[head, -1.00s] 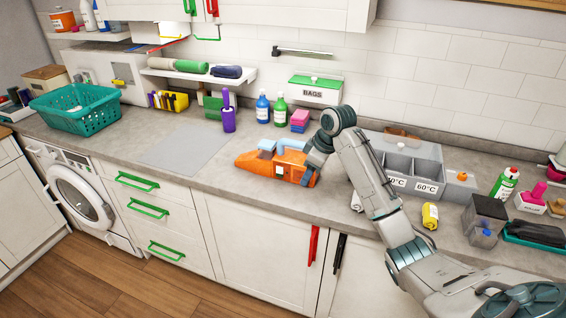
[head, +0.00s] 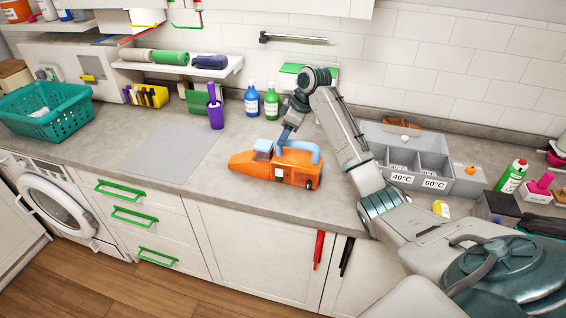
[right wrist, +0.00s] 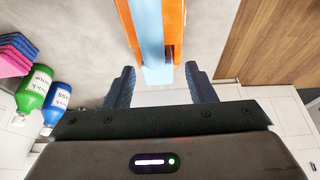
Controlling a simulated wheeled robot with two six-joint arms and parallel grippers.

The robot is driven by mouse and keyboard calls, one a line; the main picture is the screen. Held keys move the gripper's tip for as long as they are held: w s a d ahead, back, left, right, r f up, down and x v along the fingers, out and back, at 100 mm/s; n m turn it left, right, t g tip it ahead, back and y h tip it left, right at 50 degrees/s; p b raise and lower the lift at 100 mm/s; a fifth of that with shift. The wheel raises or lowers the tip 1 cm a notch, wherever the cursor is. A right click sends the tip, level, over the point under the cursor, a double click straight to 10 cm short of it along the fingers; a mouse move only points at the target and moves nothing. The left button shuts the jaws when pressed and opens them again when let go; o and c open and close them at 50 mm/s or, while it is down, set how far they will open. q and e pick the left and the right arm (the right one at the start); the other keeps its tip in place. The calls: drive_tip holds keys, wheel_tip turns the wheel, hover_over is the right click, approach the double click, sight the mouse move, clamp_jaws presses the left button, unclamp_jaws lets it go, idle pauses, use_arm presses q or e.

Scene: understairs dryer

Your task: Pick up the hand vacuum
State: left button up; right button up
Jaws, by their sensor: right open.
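The hand vacuum (head: 290,171) is orange with a light blue handle and lies on the grey counter, nozzle to the left. My right gripper (head: 284,138) is at its top, by the handle, pointing down. In the right wrist view the open fingers of my right gripper (right wrist: 160,82) are spread to either side of the line of the blue handle (right wrist: 152,40). The orange body (right wrist: 176,22) shows beyond them. The fingers do not hold the vacuum. Whether a finger touches the handle cannot be told. My left gripper is not in view.
A blue bottle (head: 252,100) and a green bottle (head: 271,102) stand behind the vacuum. A purple item (head: 215,112) stands behind and left of it. A sorting box (head: 402,160) with 40°C and 60°C labels is on the right. A flat grey mat (head: 170,150) lies clear on the left.

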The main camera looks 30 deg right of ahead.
sight(273, 156)
drive_tip(key=p+x, duration=0.1)
drive_tip(key=x, duration=0.2)
drive_tip(key=p+x, duration=0.1)
drive_tip(key=shift+w+d+f+p, duration=0.2)
drive_tip(key=shift+d+f+p, duration=0.1)
drive_tip(key=shift+f+p, duration=0.05)
drive_tip(key=shift+a+f, duration=0.1)
drive_tip(key=shift+f, duration=0.15)
drive_tip(key=shift+w+f, duration=0.15)
drive_tip(key=shift+f, duration=0.05)
drive_tip(key=c, duration=1)
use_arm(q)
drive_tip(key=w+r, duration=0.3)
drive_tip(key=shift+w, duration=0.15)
use_arm(e)
drive_tip(key=shift+r, duration=0.1)
clamp_jaws()
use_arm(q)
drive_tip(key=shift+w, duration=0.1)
